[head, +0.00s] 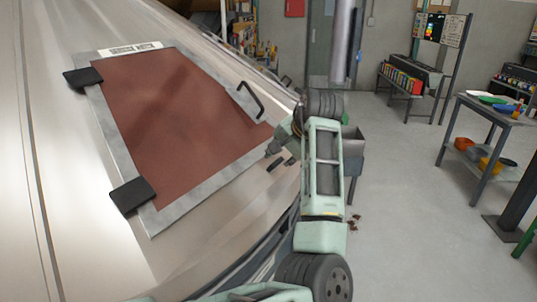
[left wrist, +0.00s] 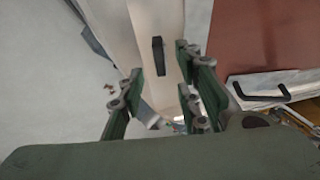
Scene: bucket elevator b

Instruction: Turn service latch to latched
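The service latch (head: 275,164) is a small black bar on the metal casing, just right of the reddish-brown hatch panel (head: 180,115). It also shows in the left wrist view (left wrist: 158,54), upright in the picture. My left gripper (head: 279,153) is at the latch in the head view, partly covering the area around it. In the left wrist view my left gripper (left wrist: 162,78) has its green fingers spread, with the latch seen in the gap between them. I cannot tell whether any finger touches it. My right gripper is not in view.
A black handle (head: 250,100) stands out from the hatch near my left gripper. Two black hinges (head: 132,195) are on the hatch's left side. A grey bin on legs (head: 353,150) stands behind my arm. The floor to the right is mostly clear before a work table (head: 490,110).

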